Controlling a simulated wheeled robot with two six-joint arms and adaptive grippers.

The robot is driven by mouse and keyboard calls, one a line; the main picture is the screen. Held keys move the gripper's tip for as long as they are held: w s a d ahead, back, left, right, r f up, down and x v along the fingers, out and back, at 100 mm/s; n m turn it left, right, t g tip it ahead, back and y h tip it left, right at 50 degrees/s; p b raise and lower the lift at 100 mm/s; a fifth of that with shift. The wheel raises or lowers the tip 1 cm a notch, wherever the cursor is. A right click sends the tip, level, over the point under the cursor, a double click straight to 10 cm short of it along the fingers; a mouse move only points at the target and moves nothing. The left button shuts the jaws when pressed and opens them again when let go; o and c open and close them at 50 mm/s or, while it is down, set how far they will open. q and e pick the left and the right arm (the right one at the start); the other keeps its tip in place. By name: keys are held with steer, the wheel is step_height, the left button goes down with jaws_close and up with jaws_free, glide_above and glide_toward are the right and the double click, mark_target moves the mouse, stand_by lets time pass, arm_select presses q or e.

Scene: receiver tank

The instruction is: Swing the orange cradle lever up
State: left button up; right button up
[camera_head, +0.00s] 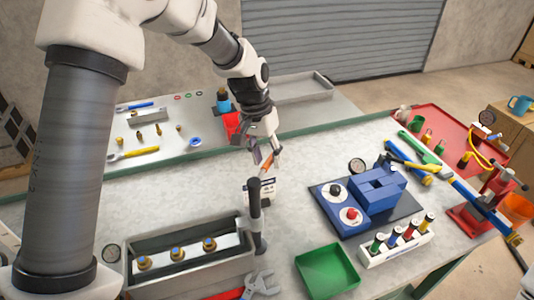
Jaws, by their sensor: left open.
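A small orange lever-like piece (267,165) stands above a small white block with dark markings (263,187), near the middle of the bench. I take it for the cradle lever; its lower end is hard to make out. My left gripper (267,156) is above the bench with its fingers pointing down. It is open, and its fingertips are at the top of the orange piece. I cannot tell whether they touch it. A dark upright post (255,215) stands just in front of the white block.
A grey trough (128,268) with several brass fittings is at front left. A green tray (327,272), a blue block assembly (378,188) and a white rack of coloured cylinders (370,258) are to the right. Bench left of the gripper is fairly clear.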

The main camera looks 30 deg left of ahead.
arm_select(q)
steer(key=shift+r, duration=0.1)
jaws_close()
